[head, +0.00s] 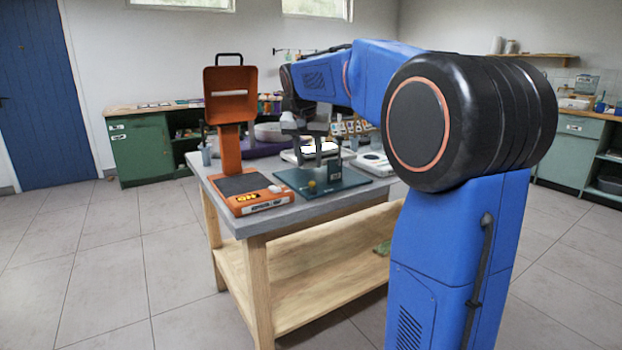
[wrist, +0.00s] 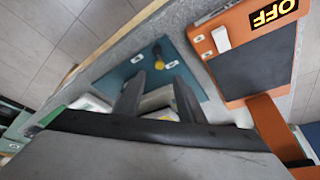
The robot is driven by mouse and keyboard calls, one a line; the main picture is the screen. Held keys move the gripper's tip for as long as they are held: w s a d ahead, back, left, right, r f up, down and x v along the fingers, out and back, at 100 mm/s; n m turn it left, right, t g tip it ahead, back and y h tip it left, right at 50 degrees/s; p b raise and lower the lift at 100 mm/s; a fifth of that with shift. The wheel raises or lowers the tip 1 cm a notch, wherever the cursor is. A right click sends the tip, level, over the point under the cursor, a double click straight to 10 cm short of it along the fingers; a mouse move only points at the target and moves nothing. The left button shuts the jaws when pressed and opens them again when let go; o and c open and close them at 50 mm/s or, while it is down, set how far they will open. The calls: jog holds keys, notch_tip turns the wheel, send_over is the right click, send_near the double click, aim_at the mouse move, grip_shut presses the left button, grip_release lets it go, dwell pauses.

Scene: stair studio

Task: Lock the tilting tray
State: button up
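A dark teal base plate (head: 355,182) lies on the grey worktable, with a small upright teal block (head: 335,170) and a yellow knob (head: 312,187) on it. In the wrist view the teal plate (wrist: 118,78) also shows, with the yellow knob (wrist: 158,50) on a dark stem just beyond my fingertips. My gripper (head: 319,157) hangs over the plate, fingers down. In the wrist view my gripper (wrist: 159,82) is open, with nothing clearly held between the fingers. A pale tray-like part (wrist: 157,100) shows behind the fingers. The tray's tilt and its lock are not clear.
An orange machine (head: 231,135) with an upright post stands left of the plate; its OFF label (wrist: 273,12) shows in the wrist view. A white device (head: 372,163) sits behind right. The worktable (head: 222,209) has a narrow free front strip. Green cabinets (head: 142,150) stand behind.

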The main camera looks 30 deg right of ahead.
aim_at(313, 188)
jog(key=x, duration=0.8)
jog(key=shift+d, duration=0.1)
grip_shut()
